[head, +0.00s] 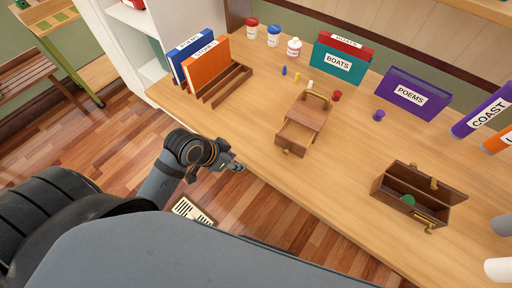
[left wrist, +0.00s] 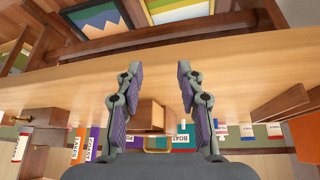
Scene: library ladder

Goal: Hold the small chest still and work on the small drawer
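The small chest (head: 309,112) stands on the wooden table in the middle of the head view, with a brass handle on top. Its small drawer (head: 292,138) is pulled out towards the table's front edge, with a brass knob on its front. The drawer looks empty. My left gripper (head: 232,162) is at the table's front edge, left of the drawer and apart from it. In the left wrist view, the fingers of the left gripper (left wrist: 159,78) are spread with nothing between them; the chest (left wrist: 151,115) shows beyond them, upside down.
An open wooden box (head: 411,195) with a green thing inside stands at the right. A book rack (head: 226,88) with books is at the left. The table is clear between chest and box.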

